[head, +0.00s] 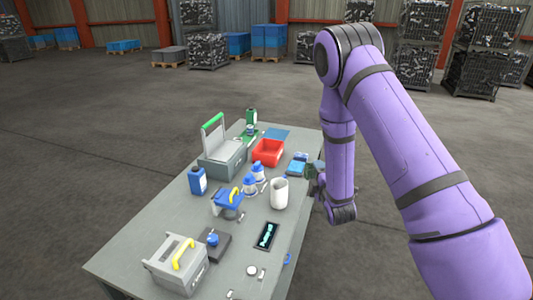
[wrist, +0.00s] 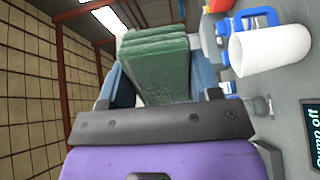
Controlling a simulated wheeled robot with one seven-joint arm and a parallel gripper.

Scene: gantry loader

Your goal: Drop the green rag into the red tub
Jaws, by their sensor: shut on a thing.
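The green rag (wrist: 158,62) is a thick folded block in the wrist view. My gripper (wrist: 160,84) is shut on it, with a blue finger on each side. In the head view my gripper (head: 317,178) is by the table's right edge, partly hidden by my arm; only a little dark green of the rag shows there. The red tub (head: 268,152) stands on the far half of the table, open at the top, to the left of my gripper and apart from it. Its inside shows only in part.
A white cup (head: 279,193) and blue-capped bottles (head: 254,178) stand nearer. A grey toolbox (head: 222,158) with raised lid is left of the tub. A dark display (head: 266,235) lies on the grey table (head: 150,225).

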